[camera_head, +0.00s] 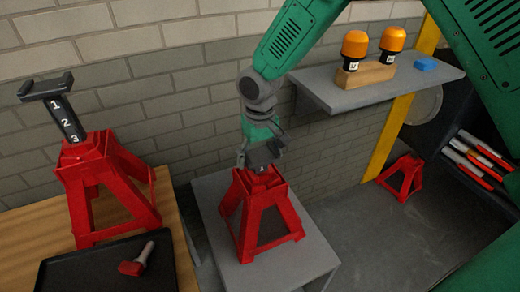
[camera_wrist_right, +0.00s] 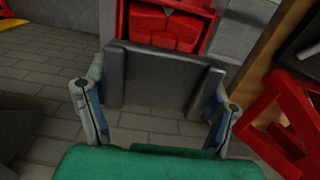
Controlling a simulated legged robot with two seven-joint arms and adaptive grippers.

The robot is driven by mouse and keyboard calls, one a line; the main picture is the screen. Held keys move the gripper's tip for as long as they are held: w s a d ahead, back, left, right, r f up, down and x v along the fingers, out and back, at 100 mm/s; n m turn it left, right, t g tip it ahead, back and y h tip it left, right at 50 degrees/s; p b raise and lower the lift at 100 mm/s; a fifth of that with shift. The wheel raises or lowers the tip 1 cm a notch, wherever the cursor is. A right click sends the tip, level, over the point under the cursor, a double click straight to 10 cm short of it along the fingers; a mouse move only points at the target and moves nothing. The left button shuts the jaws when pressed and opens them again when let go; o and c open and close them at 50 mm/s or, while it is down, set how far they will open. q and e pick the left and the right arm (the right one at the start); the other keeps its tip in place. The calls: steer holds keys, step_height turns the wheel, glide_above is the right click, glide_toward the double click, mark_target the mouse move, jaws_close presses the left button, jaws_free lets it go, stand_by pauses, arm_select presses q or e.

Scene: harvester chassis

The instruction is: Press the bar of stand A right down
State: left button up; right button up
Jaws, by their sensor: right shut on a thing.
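The middle red jack stand (camera_head: 262,205) stands on a grey block. Its dark bar (camera_head: 261,168) shows only a short length with one small pale mark, too small to read surely, above the red frame. My right gripper (camera_head: 262,150) reaches down from above and is shut on the bar's dark saddle head. In the right wrist view the saddle (camera_wrist_right: 160,80) sits between the two fingers, with the red frame beyond it. Another red stand (camera_head: 100,185) at the left has its bar (camera_head: 66,118) raised high, marked 1, 2, 3. My left gripper is not in view.
A black tray (camera_head: 65,270) with a red-headed pin (camera_head: 136,262) lies on the wooden table at the left. A grey shelf (camera_head: 400,85) holds two orange-capped items and a blue block (camera_head: 425,64). A small red stand (camera_head: 403,177) is on the floor.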

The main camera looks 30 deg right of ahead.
steer(key=shift+s+a+f, duration=0.1)
steer(key=shift+f, duration=0.55)
steer(key=shift+s+a, duration=0.1)
steer(key=shift+s, duration=0.1)
steer(key=o, duration=1.7)
steer(key=shift+d+f, duration=0.15)
steer(key=shift+d, duration=0.1)
steer(key=shift+w, duration=0.4)
steer(key=shift+a+r, duration=0.1)
steer(key=shift+r, duration=0.25)
steer(key=r, duration=1)
steer(key=shift+w+d+r, duration=0.1)
steer(key=shift+d+r, duration=0.15)
steer(key=shift+r, duration=0.25)
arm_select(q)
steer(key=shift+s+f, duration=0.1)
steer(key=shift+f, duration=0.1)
